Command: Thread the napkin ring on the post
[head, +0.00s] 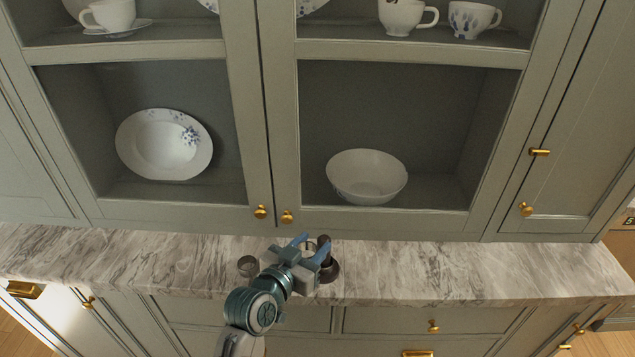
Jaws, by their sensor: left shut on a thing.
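My left gripper (311,246) is over the marble counter, its two blue fingers shut on a small napkin ring (311,245), which is mostly hidden between them. The dark post (330,268) with a round base stands on the counter, just right of the fingers and partly covered by the right one. The held ring appears beside the top of the post; I cannot tell whether it is around it or how high above the counter it is. My right gripper is not in view.
The glazed cabinet behind holds a plate (165,145) and a bowl (367,176). The counter is clear to the far left and right.

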